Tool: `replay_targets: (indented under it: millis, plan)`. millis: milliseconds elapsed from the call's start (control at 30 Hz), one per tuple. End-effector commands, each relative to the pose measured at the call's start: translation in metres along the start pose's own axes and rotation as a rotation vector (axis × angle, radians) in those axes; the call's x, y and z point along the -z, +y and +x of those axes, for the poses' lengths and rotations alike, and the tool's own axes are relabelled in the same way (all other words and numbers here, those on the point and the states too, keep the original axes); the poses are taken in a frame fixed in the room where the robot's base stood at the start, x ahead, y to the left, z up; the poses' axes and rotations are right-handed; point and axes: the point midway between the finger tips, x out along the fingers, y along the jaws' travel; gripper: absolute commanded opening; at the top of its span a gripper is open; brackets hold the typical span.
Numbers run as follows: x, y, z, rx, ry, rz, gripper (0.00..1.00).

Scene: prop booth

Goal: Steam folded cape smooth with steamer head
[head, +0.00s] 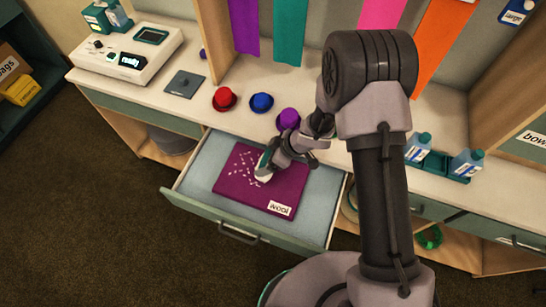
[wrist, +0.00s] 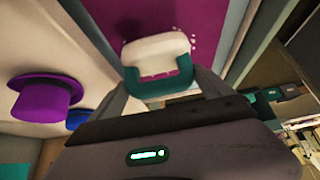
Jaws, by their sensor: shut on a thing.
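The folded cape (head: 240,190) is magenta and lies flat in the open drawer, with a white label at its front right corner. Pale wrinkle marks cover its left part, and some run up to the steamer head. My gripper (head: 268,162) is shut on the steamer head (head: 264,174), over the middle of the cape. In the wrist view the steamer head (wrist: 157,46) is white with a teal rim, between my fingers (wrist: 158,84), with the cape (wrist: 125,15) behind it. I cannot tell whether it touches the cloth. My arm and the steamer hide part of the cape.
The open drawer (head: 185,188) sticks out under the counter. Red (head: 224,99), blue (head: 262,102) and purple (head: 288,119) hats stand on the counter behind it. A white machine (head: 126,55) reading "ready" is at the left. Bottles (head: 466,163) stand at the right.

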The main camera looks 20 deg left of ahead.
Motion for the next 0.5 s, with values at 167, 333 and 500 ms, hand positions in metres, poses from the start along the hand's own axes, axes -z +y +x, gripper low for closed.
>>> replay_targets:
  millis: [167, 333, 500]
  plan:
    - [0.011, 0.0, 0.005, 0.0, 0.001, -0.002, 0.26]
    - [0.021, 0.0, 0.011, -0.001, 0.002, -0.001, 0.26]
    - [0.031, 0.0, 0.018, 0.0, 0.001, -0.001, 0.26]
